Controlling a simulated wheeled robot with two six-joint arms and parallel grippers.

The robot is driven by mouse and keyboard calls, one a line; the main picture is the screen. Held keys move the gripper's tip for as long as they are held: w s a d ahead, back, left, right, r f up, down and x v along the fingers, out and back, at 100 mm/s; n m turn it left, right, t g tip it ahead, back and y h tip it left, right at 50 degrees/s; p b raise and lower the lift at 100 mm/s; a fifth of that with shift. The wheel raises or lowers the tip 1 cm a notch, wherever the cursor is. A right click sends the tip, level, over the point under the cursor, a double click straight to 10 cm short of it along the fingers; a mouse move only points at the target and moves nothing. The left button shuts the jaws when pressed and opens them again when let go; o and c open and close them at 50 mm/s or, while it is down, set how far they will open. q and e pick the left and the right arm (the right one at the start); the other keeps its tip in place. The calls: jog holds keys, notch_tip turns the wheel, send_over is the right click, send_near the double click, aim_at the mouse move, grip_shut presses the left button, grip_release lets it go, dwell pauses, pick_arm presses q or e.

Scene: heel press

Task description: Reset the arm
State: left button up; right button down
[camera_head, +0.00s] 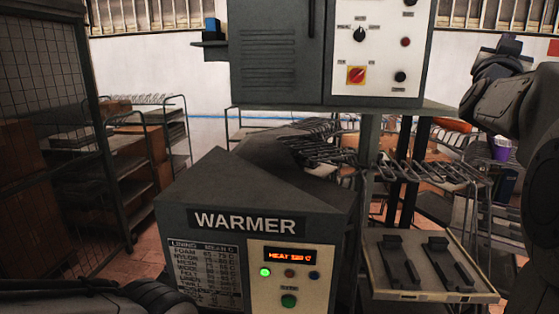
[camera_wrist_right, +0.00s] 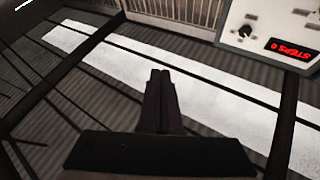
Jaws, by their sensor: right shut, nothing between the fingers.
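My right gripper (camera_wrist_right: 160,75) shows in the right wrist view with its two dark fingers together, shut and empty. In the head view my right arm is raised at the right edge, its upper end beside the tall grey machine and apart from it. Dark parts of my left arm show at the bottom left of the head view, but its gripper does not show.
The grey warmer (camera_head: 250,190) stands in front, its display lit red and one lamp green. The tall control cabinet (camera_head: 275,55) is behind it. A tray (camera_head: 385,292) with two dark fixtures lies at right. Shelving (camera_head: 95,130) stands left; a rack (camera_head: 430,170) is right.

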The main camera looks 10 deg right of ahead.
jog(key=w+a+f+n+t+y, duration=0.3)
jog(key=w+a+f+n+y, duration=0.1)
jog(key=w+a+f+y, duration=0.3)
jog(key=w+a+f+n+g+y, duration=0.1)
jog(key=w+a+f+n+y, duration=0.15)
jog(key=a+f, duration=0.35)
jog(key=w+a+f+n+g+y, duration=0.15)
jog(key=a+f+y, duration=0.3)
jog(key=a, duration=0.45)
jog(key=w+a+f+n+y, duration=0.1)
jog(key=a+f+n+y, duration=0.15)
jog(key=a+f, duration=0.4)
jog(key=s+a+f+n+g+y, duration=0.55)
jog(key=s+a+f+g, duration=0.25)
jog(key=s+a+f, duration=1.05)
jog(key=s+a+f+n+g+h, duration=0.1)
jog(key=s+f+n+g, duration=0.2)
jog(key=s, duration=0.5)
jog(key=s+f+n+g+h, duration=0.15)
jog(key=s+f+g, duration=0.25)
jog(key=s, duration=0.5)
notch_tip(320, 180, down, 13)
jog(key=w+b, duration=0.1)
jog(key=b, duration=1.2)
jog(key=shift+a, duration=0.2)
